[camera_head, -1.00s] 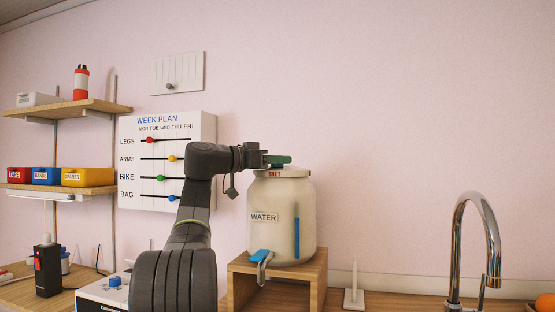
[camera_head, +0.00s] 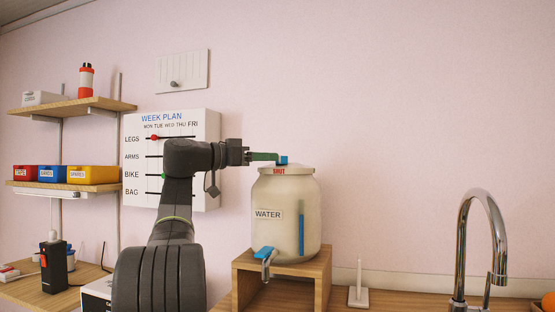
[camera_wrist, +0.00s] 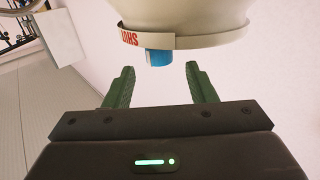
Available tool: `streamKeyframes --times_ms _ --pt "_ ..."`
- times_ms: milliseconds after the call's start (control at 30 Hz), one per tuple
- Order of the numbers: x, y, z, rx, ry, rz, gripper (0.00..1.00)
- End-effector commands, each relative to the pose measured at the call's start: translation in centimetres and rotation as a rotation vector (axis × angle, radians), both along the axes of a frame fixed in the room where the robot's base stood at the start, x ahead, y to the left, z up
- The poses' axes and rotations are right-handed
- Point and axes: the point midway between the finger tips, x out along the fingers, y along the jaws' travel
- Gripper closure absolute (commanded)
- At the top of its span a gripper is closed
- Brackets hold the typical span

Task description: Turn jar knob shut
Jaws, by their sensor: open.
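The cream water jar (camera_head: 275,230) stands upright on a wooden stand, with a white lid (camera_head: 300,170) carrying a red SHUT mark (camera_head: 279,171). A blue knob (camera_head: 283,160) sits on top of the lid. My gripper (camera_head: 276,156) is level with the knob and just left of it. In the wrist view, where the jar (camera_wrist: 190,12) appears upside down, the blue knob (camera_wrist: 159,58) lies just beyond and between the tips of the two green fingers of my gripper (camera_wrist: 158,70). The fingers are apart, with nothing between them. A blue tap (camera_head: 264,253) is low on the jar's front.
The wooden stand (camera_head: 322,277) holds the jar on the counter. A chrome faucet (camera_head: 466,230) rises at right, and a thin white post (camera_head: 358,285) stands between. The week plan board (camera_head: 205,125) hangs behind my arm. The wall above the jar is clear.

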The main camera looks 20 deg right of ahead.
Motion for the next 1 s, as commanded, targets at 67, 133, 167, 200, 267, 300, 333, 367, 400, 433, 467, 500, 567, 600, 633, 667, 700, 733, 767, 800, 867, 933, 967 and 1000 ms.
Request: streamKeyframes --times_ms 67,133,167,200,267,300,333,367,400,433,467,500,567,600,633,667,700,733,767,800,867,933,967,1000 --pt "-0.2 2.1 0.0 -0.001 0.001 0.004 0.49" --pt "-0.3 3.6 0.0 0.0 0.002 0.004 0.49" --pt "-0.4 4.2 0.0 0.0 0.001 0.005 0.49" --pt "-0.5 4.9 0.0 0.0 0.001 0.003 0.49" --pt "-0.7 5.9 0.0 -0.001 0.001 0.003 0.49" --pt "-0.7 6.4 0.0 0.0 0.001 0.002 0.49" --pt "-0.8 6.8 0.0 0.0 0.001 0.001 0.49" --pt "-0.8 7.1 0.0 0.0 0.001 0.002 0.49" --pt "-0.9 7.4 0.0 0.0 0.001 0.002 0.49" --pt "-0.9 7.6 0.0 0.0 0.001 0.001 0.49" --pt "-0.9 7.7 0.0 0.0 0.0 0.001 0.49" --pt "-1.0 7.9 0.0 0.0 0.0 0.0 0.49" --pt "-1.0 8.0 0.0 0.0 0.0 -0.001 0.49" --pt "-1.0 8.0 0.0 0.0 0.0 -0.001 0.49" --pt "-1.0 8.0 0.0 0.0 0.0 -0.001 0.49" --pt "-1.0 8.0 0.0 0.0 0.0 -0.001 0.49" --pt "-1.0 8.0 0.0 0.0 0.0 -0.001 0.49" --pt "-1.0 8.0 0.0 0.0 0.0 -0.001 0.49" --pt "-1.0 8.0 0.0 0.0 0.0 -0.001 0.49" --pt "-1.0 8.0 0.0 0.0 0.001 -0.001 0.49" --pt "-1.0 7.9 0.0 0.0 0.001 -0.001 0.49" --pt "-0.9 7.6 -0.1 0.0 0.001 -0.002 0.49" --pt "-0.9 7.4 -0.1 0.0 0.001 -0.002 0.49" --pt "-0.9 7.0 -0.1 0.0 0.001 -0.002 0.49"
